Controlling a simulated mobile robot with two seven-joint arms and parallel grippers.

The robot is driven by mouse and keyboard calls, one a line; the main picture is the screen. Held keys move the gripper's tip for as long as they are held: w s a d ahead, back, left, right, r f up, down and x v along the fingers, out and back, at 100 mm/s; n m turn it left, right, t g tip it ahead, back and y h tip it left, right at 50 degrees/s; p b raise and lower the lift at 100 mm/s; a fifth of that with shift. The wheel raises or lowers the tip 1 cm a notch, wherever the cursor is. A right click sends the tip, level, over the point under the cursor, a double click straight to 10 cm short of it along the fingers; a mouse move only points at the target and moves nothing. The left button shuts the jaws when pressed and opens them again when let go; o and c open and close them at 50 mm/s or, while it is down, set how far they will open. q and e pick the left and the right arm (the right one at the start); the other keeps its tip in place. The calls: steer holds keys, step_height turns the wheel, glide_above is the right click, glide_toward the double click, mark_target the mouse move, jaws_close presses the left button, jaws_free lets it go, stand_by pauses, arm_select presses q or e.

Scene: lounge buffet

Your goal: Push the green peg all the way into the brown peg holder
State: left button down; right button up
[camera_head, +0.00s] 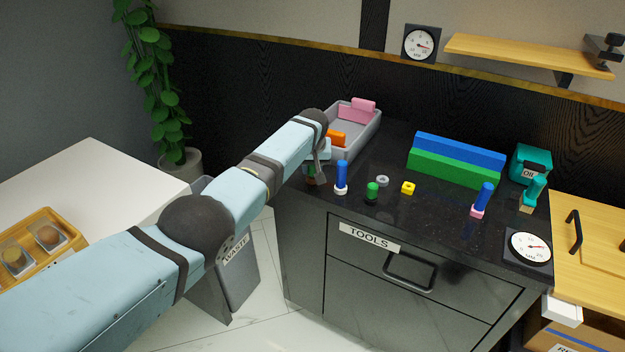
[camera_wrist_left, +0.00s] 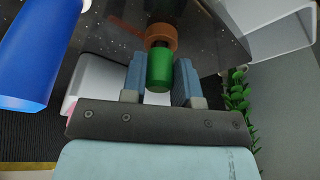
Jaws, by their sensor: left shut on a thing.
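The green peg (camera_wrist_left: 159,72) is between the two fingers of my left gripper (camera_wrist_left: 159,84) in the left wrist view. My left gripper is shut on it. The brown peg holder (camera_wrist_left: 161,36) sits at the peg's far end, in line with it. How deep the peg sits in the holder cannot be told. In the head view, the brown holder (camera_head: 311,181) shows as a small patch at the left edge of the black counter, beneath my left gripper (camera_head: 318,168). My gripper hides most of the peg there. My right gripper is not in view.
A blue peg in a white holder (camera_head: 341,190) stands close to the right of my left gripper. A short green piece (camera_head: 372,198), a grey ring (camera_head: 383,181) and a yellow piece (camera_head: 408,188) are farther right. A grey tray (camera_head: 346,151) stands just behind.

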arm_select(q)
steer(key=shift+f, duration=0.3)
steer(key=c, duration=0.8)
jaws_free()
steer(key=shift+c, duration=1.4)
steer(key=shift+r, duration=0.1)
